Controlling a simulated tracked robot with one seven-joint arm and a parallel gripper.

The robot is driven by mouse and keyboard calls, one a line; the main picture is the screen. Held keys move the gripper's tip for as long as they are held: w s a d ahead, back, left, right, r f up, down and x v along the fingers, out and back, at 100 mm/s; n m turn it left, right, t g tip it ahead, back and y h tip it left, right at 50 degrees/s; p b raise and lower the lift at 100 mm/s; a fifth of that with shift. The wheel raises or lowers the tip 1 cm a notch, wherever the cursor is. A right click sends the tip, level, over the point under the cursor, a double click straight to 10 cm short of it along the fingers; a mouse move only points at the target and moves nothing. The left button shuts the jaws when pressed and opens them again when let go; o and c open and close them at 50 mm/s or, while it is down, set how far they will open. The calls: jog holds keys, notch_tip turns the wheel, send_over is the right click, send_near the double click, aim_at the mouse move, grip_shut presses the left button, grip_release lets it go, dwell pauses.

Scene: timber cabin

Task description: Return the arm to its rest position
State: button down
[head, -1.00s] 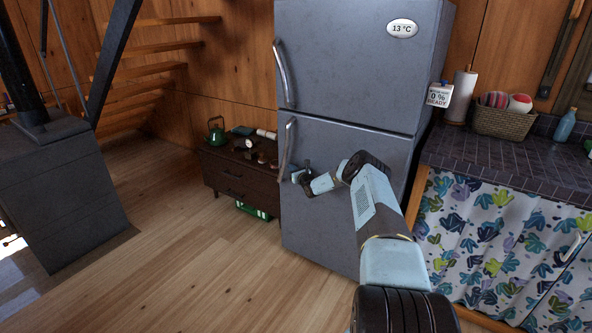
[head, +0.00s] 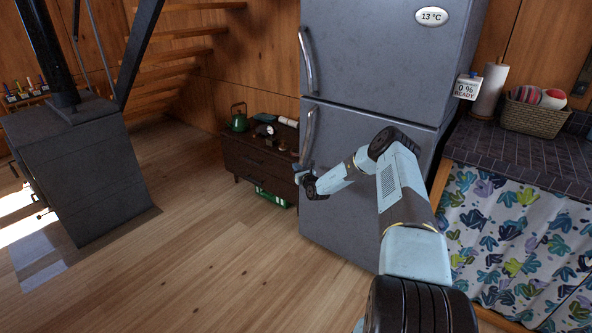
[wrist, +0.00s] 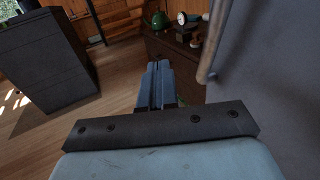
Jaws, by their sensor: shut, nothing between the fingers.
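My arm reaches forward from the lower right in the head view, bent at its elbow. My gripper (head: 301,174) is at its far end, in front of the fridge's lower door and just below the lower door handle in the picture. In the wrist view my gripper's fingers (wrist: 155,85) are together and hold nothing. They point toward the low dark cabinet. The grey fridge (head: 345,210) is upright with both doors shut. Its handle (wrist: 214,42) is close on the right in the wrist view. I cannot tell the exact gap between gripper and door.
A low dark cabinet (head: 262,168) with a green kettle (head: 239,118) stands left of the fridge. A black stove (head: 80,175) is at far left. A tiled counter (head: 520,155) with a basket (head: 533,117) is at right. The wooden floor (head: 210,270) between is clear.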

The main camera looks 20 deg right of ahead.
jog(key=s+a+r+n+g+y, duration=0.25)
jog(key=a+r+n+y, duration=0.4)
jog(key=r, duration=0.55)
jog(key=s+a+r+n+g+y, duration=0.2)
jog(key=s+a+r+n+y, duration=0.15)
jog(key=a+r+n, duration=0.5)
jog(key=s+a+r+n+g, duration=0.4)
jog(key=s+r, duration=0.4)
jog(key=s+a+r+n+g, duration=0.4)
jog(key=s+a+r, duration=0.1)
jog(key=s+r, duration=0.35)
jog(key=s+d+r+n+g+h, duration=0.1)
jog(key=s+r+n+h, duration=0.3)
jog(key=s, duration=0.7)
jog(key=s+d+r+n+g+h, duration=0.1)
jog(key=s+d+r+n+h, duration=0.3)
jog(key=s, duration=0.7)
jog(key=s+d+r+n+h, duration=0.1)
jog(key=s+d, duration=0.2)
jog(key=s, duration=0.5)
jog(key=s+d+r+n+t+h, duration=0.1)
jog(key=s+d, duration=0.3)
jog(key=s, duration=0.4)
jog(key=s+d+r+n+t+h, duration=0.1)
jog(key=s+d+h, duration=0.2)
jog(key=s, duration=0.5)
jog(key=shift+s+d, duration=0.3)
jog(key=shift+d, duration=0.1)
